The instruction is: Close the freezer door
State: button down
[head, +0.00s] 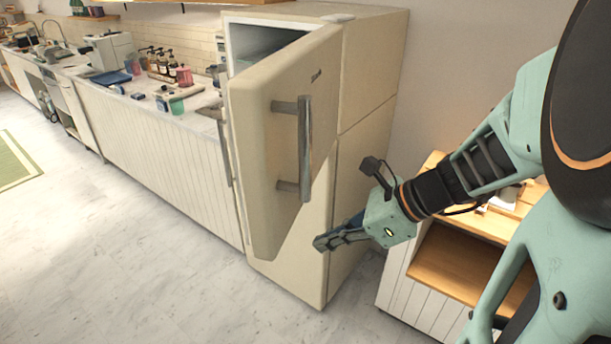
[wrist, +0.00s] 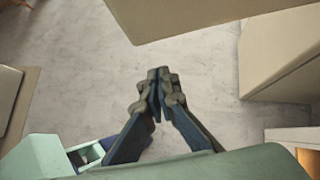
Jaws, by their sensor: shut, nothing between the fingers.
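The cream freezer door (head: 275,130) is the upper door of a tall fridge (head: 375,70) and stands ajar, swung out toward me. A dark gap into the compartment (head: 262,42) shows above and behind it. A vertical grey bar handle (head: 304,148) is on its outer face. My gripper (head: 322,242) is shut and empty, to the right of the door's lower edge and in front of the lower fridge body, apparently apart from both. In the wrist view my gripper (wrist: 158,75) points at open floor, with a cream panel edge (wrist: 190,12) above, probably the door.
A wooden-shelved white cabinet (head: 455,262) stands right of the fridge, beneath my arm. A long counter (head: 150,100) with bottles, cups and a coffee machine runs left. The pale marble floor (head: 130,240) in front is clear, with a green rug (head: 14,165) far left.

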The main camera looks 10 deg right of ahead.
aim_at(281, 247)
jog(key=w+a+f+b, duration=0.2)
jog(key=w+a, duration=0.1)
jog(key=a, duration=0.2)
jog(key=shift+a+f, duration=0.2)
jog(key=shift+a, duration=0.15)
